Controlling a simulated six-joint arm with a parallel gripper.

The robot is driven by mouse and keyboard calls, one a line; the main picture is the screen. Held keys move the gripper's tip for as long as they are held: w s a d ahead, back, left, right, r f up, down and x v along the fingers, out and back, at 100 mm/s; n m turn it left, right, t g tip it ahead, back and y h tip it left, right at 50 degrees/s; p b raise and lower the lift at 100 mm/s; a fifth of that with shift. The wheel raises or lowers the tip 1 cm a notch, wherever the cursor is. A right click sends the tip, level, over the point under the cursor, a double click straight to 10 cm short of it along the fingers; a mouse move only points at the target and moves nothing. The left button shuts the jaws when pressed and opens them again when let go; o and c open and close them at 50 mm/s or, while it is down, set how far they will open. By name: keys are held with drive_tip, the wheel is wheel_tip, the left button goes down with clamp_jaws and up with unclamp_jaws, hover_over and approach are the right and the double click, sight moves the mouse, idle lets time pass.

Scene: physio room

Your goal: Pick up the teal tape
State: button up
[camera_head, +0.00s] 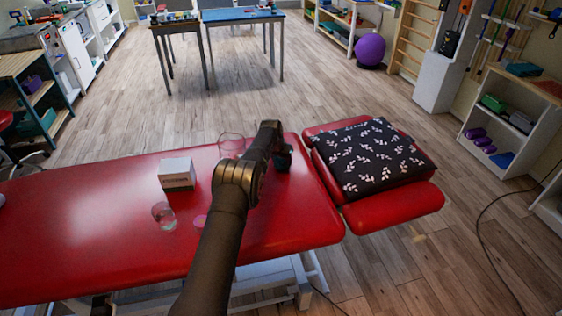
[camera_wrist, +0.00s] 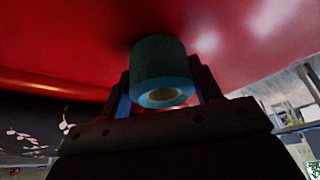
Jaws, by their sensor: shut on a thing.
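The teal tape (camera_wrist: 160,68) is a roll with a pale core, seen in the middle of the wrist view. My gripper (camera_wrist: 162,88) is shut on it, with one finger on each side. In the head view my gripper (camera_head: 281,158) is over the right part of the red treatment table (camera_head: 90,225). There the tape is mostly hidden by my arm and shows only as a dark patch. The tape is close to the red surface; I cannot tell whether it touches it.
A white box (camera_head: 177,173), a clear round glass thing (camera_head: 163,215) and a small pink disc (camera_head: 200,221) are left of my arm. A clear glass (camera_head: 231,145) stands behind my arm. A dark leaf-patterned pillow (camera_head: 375,160) lies on the headrest at right.

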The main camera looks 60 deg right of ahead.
wheel_tip(320, 180, up, 3)
drive_tip(key=shift+r, duration=0.2)
drive_tip(key=s+a+r, duration=0.2)
drive_tip(key=s+r, duration=0.4)
drive_tip(key=s, duration=0.5)
drive_tip(key=shift+s+r, duration=0.25)
drive_tip(key=shift+r, duration=0.1)
drive_tip(key=shift+d, duration=0.1)
